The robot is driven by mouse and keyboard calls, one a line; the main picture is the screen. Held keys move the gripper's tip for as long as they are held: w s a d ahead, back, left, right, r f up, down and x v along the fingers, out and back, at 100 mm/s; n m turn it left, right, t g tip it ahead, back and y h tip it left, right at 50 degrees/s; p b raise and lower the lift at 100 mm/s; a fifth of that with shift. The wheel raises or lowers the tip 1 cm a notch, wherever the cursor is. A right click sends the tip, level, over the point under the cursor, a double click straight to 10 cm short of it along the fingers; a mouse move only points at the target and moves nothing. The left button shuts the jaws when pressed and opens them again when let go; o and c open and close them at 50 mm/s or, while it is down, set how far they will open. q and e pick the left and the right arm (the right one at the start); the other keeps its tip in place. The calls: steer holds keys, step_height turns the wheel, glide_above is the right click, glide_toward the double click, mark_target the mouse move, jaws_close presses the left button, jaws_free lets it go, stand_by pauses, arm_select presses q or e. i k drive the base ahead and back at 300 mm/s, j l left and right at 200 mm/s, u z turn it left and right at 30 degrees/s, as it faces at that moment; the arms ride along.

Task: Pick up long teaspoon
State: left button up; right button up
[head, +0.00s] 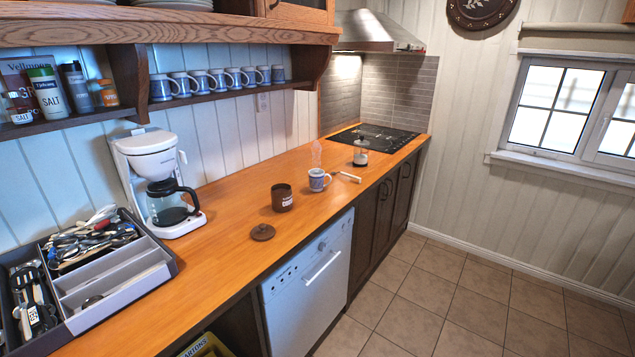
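A grey utensil tray (165,262) sits on the wooden counter at the left. A pile of mixed cutlery (90,238) fills its back compartment, and dark utensils (30,300) lie in its left compartment. A small dark item (92,300) lies in a front compartment, which is otherwise mostly empty. I cannot pick out a long teaspoon in the pile. A thin utensil with a pale end (347,177) lies on the counter beside a blue and white mug (318,180); its kind is too small to tell. Neither of my grippers shows.
A white coffee maker (150,160) stands just right of the tray. A brown canister (282,198) and its round lid (262,232) sit mid-counter. A small jar (360,155) stands near the black cooktop (378,137). The counter between tray and lid is clear. Tiled floor lies right.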

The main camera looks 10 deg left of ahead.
mark_target(348, 176)
steer(key=i+l+u, duration=0.1)
steer(key=i+l, duration=0.3)
steer(key=i, duration=0.15)
steer(key=i+l, duration=0.4)
steer(key=i+u, duration=0.05)
steer(key=i, duration=0.05)
